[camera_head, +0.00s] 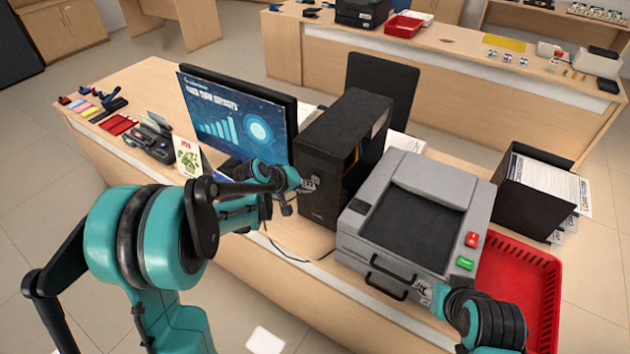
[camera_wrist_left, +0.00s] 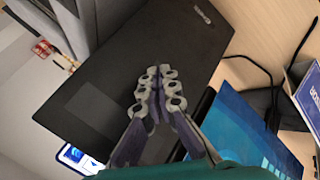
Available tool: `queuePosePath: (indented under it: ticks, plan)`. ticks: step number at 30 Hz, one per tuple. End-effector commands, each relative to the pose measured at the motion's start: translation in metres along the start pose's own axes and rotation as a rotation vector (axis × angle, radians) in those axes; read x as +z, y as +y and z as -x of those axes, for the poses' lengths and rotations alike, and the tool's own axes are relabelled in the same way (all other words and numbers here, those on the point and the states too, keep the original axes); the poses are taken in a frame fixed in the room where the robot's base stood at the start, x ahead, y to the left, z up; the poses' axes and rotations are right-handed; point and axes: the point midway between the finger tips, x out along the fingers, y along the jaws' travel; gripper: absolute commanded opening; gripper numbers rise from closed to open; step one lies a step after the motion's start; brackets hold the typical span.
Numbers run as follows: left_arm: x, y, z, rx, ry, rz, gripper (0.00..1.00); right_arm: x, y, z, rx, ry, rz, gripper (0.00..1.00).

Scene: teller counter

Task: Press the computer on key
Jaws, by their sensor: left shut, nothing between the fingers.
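The computer is a black tower (camera_head: 335,150) standing on the counter between the monitor and the grey machine. My left gripper (camera_head: 310,184) is at the tower's front face, near its upper left part, with its fingers shut and empty. In the left wrist view the shut fingertips (camera_wrist_left: 156,82) point at the dark front panel (camera_wrist_left: 105,85); I cannot tell whether they touch it. The on key cannot be made out and may be hidden behind the fingers. My right gripper (camera_head: 425,292) is low at the front of the grey machine, partly hidden by its own arm.
The monitor (camera_head: 236,118) stands just left of the tower. The grey machine (camera_head: 415,215) with black handles stands to the right, beside a red tray (camera_head: 543,290) and a black paper box (camera_head: 525,207). A cable (camera_head: 290,256) lies in front of the tower.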

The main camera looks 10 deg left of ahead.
Motion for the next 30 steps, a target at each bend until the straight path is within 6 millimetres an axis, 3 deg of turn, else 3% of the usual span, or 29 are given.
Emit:
queuePosePath:
  ticks: [30]
  plan:
    - [-0.0061, 0.0062, -0.0081, 0.000, 0.000, 0.000, 0.00, 0.0012, 0.0000, -0.0017, 0.000, 0.000, 0.000, 0.40]
